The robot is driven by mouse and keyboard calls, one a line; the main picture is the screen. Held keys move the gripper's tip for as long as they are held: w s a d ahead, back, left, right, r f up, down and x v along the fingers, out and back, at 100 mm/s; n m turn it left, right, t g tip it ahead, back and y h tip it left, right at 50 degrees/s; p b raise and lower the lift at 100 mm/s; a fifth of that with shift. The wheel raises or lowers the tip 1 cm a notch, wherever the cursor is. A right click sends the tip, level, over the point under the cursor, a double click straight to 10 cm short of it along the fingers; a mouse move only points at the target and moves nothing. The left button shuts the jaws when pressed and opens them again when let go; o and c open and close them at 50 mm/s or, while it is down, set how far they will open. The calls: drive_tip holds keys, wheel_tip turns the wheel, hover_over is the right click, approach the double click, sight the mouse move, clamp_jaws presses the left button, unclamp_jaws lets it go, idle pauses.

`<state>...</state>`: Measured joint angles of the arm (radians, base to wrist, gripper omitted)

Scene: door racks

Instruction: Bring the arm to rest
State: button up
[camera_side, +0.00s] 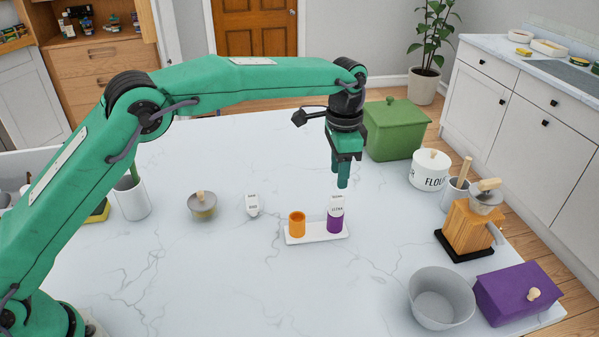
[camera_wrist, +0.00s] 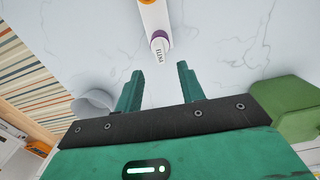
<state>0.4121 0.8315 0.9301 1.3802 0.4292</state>
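My gripper (camera_side: 342,184) points down over the table, above and slightly behind a white labelled piece (camera_side: 336,204) that stands upright in a purple holder (camera_side: 334,225). In the wrist view, the two green fingers of my gripper (camera_wrist: 160,72) are apart with nothing between them. The white piece (camera_wrist: 159,50) shows beyond the fingertips, clear of them. The purple holder sits at the right of a white tray (camera_side: 316,232). An orange holder (camera_side: 297,224) at its left looks empty.
A second white labelled piece (camera_side: 252,205) stands left of the tray. The front middle is clear.

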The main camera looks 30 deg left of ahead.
idle(0.5)
drive_tip(key=s+a+r+n+t, duration=0.3)
drive_tip(key=s+a+r+n, duration=0.2)
drive_tip(key=s+a+r, duration=0.9)
drive_tip(key=s+a+f+n+t, duration=0.1)
drive_tip(key=s+a+f+n, duration=0.1)
drive_tip(key=s+a, duration=0.3)
drive_tip(key=s+a+f+n+t, duration=0.1)
drive_tip(key=s+a, duration=0.4)
drive_tip(key=s, duration=0.9)
wheel_tip(320, 180, down, 2)
drive_tip(key=shift+s+a+f+n+t, duration=0.1)
drive_tip(key=shift+s+a+n+t, duration=0.15)
drive_tip(key=shift+n, duration=0.55)
